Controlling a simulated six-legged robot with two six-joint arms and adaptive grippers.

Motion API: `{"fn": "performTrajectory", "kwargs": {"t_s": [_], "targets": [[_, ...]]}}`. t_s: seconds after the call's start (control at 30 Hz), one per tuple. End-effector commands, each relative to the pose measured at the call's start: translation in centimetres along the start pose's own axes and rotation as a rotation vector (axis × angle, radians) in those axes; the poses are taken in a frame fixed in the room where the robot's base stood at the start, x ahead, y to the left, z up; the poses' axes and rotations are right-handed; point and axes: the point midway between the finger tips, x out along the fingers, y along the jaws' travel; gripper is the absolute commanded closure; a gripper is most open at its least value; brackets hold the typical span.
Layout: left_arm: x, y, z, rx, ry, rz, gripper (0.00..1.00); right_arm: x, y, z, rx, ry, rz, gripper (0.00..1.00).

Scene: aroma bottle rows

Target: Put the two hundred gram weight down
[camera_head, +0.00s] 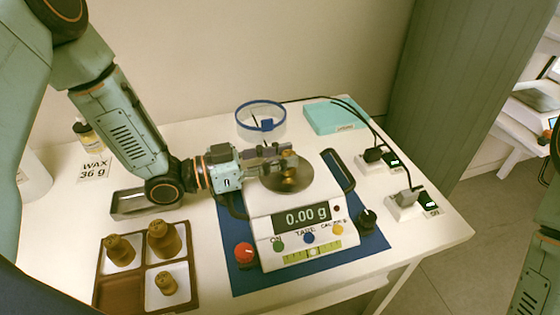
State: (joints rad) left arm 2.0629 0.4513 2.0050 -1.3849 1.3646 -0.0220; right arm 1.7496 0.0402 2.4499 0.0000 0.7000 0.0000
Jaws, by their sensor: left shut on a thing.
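My left gripper (272,160) reaches in from the left over the scale and is shut on a small brass weight (289,161). The fingers hide much of the weight. It is over the round metal pan (292,183) of the white scale (290,247); I cannot tell whether it touches. The display (306,216) reads 0.00 g. A brown tray (122,292) at the front left holds three brass weights, the largest (164,240) at the upper right, another (119,251) at the upper left and the smallest (166,284) at the lower right. Its lower left compartment is empty. My right gripper is out of view.
The scale stands on a blue mat (238,277). A clear blue-rimmed cylinder (261,122) and a teal box (335,116) stand behind it. Plugs, cables and sockets (404,207) are at the right. A card reading "WAX 36 g" (95,170) and a dark-capped bottle (88,138) are at the left.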

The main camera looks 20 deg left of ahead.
Motion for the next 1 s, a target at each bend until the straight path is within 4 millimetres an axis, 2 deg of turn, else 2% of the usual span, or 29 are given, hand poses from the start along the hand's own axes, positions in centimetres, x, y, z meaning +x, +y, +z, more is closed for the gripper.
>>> {"fn": "performTrajectory", "kwargs": {"t_s": [0.4,0.43,0.6,0.7,1.0], "targets": [[-0.02,-0.03,0.34,0.002,0.001,0.0,1.0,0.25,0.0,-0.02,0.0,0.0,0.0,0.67],[-0.03,-0.03,0.39,0.001,0.0,0.0,0.74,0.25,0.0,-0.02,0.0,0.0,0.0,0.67],[-0.03,-0.04,0.3,0.002,0.0,0.0,0.59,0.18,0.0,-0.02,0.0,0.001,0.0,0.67],[-0.03,-0.04,0.3,0.002,0.0,0.0,0.52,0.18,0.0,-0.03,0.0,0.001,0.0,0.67],[-0.04,-0.03,0.17,0.002,0.001,0.0,0.52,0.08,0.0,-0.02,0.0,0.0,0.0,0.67]]}}
